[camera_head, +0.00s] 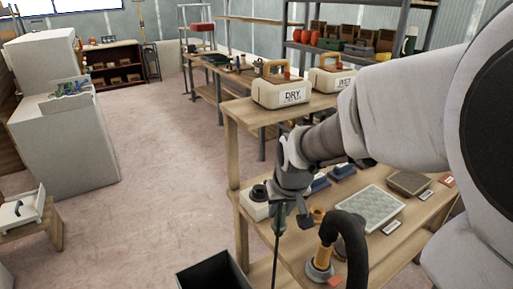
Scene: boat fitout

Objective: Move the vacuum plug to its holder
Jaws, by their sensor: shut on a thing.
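My gripper (280,208) points down over the left end of the near wooden bench. It is shut on a slender dark green thing (279,222) that hangs below it, small and partly hidden by the jaws. I cannot tell for sure whether this is the vacuum plug. A small orange and dark piece (317,215) shows just right of the gripper. A black curved hose (347,232) with an orange cuff (324,257) stands in a round grey base (320,271) on the bench. I cannot make out which thing is the plug's holder.
The near bench (395,242) also bears a patterned grey panel (370,208), blue blocks and a white box with a black round top (258,203). Containers marked DRY (281,93) and WET (332,79) stand behind. A dark open bin (215,272) is below.

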